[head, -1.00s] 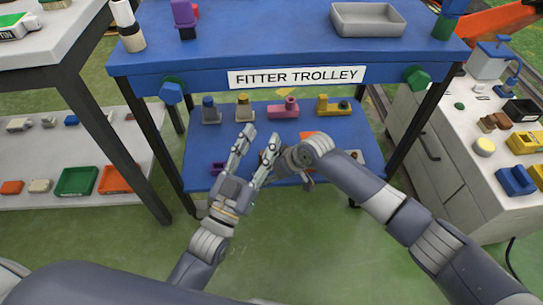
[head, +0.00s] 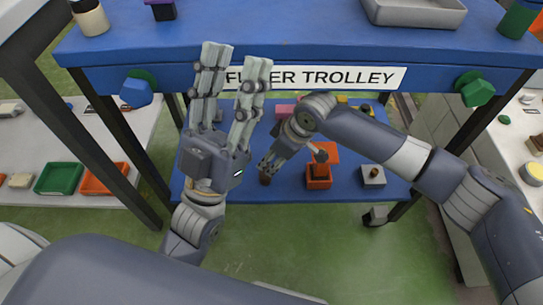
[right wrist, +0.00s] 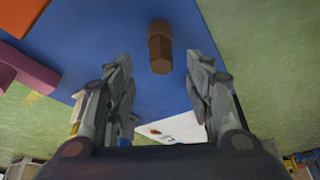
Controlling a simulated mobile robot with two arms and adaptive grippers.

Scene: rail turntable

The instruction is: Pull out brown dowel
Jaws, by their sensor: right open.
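The brown dowel (head: 265,179) is on the blue lower shelf (head: 340,195) of the trolley, near its front edge. In the right wrist view the brown dowel (right wrist: 160,47) lies ahead of the fingertips, roughly in line with the gap between them and not gripped. My right gripper (head: 268,164) is open and close to the dowel in the head view; its wrist partly covers the shelf behind. The open fingers also show in the right wrist view (right wrist: 158,72). My left gripper (head: 236,62) is open and empty, raised in front of the trolley's upper edge.
An orange block holder (head: 319,182) and a grey block with a dark-topped peg (head: 373,176) stand right of the dowel. A pink part (head: 285,110) is farther back. The trolley top (head: 300,35) overhangs the shelf.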

